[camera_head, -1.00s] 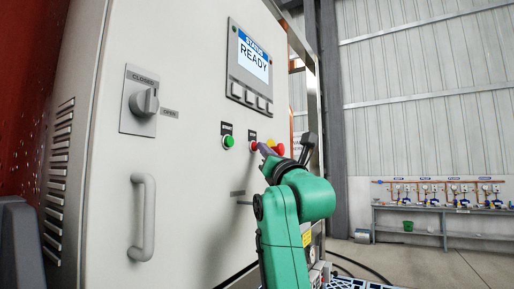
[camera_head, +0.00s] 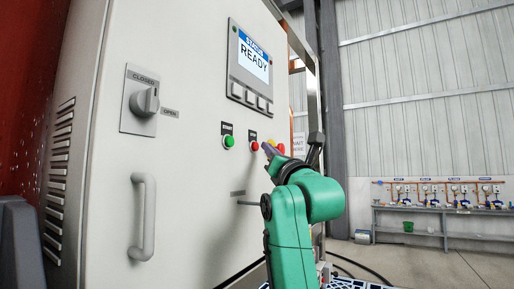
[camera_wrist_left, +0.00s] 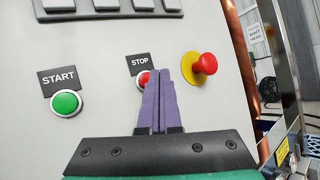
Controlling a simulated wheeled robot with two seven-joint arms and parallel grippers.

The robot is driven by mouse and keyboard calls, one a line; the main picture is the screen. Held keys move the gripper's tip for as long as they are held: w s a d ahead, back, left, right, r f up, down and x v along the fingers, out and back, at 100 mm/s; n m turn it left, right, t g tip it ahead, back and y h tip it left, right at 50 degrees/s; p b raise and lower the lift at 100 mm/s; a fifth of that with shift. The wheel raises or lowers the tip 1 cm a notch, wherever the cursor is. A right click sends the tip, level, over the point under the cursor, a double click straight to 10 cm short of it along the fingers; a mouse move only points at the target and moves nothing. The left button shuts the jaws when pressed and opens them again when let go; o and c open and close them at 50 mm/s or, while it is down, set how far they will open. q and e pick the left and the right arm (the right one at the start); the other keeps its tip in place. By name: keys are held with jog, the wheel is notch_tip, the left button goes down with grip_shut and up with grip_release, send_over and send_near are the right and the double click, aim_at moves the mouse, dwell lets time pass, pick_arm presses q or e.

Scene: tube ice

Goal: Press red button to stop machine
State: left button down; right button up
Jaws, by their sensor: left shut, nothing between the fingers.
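The red stop button (camera_head: 254,146) sits on the cabinet panel under a black STOP label. In the left wrist view the red button (camera_wrist_left: 143,78) is partly hidden behind my fingers. My left gripper (camera_head: 266,148) is shut and empty, its purple fingers (camera_wrist_left: 159,88) pointing at the panel. In the head view its tips are just right of the red button and look apart from it. The screen (camera_head: 253,58) reads READY. My right gripper is not in view.
The green START button (camera_head: 229,141) is left of the red one. A red mushroom button on a yellow disc (camera_wrist_left: 206,64) is to its right. A rotary switch (camera_head: 146,101) and a door handle (camera_head: 144,217) are on the panel's left.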

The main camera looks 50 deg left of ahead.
pick_arm(q)
jog(key=shift+d, duration=0.1)
jog(key=d, duration=0.1)
jog(key=w+d, duration=0.1)
jog(key=d, duration=0.2)
jog(key=shift+w+d, duration=0.25)
dwell(0.7)
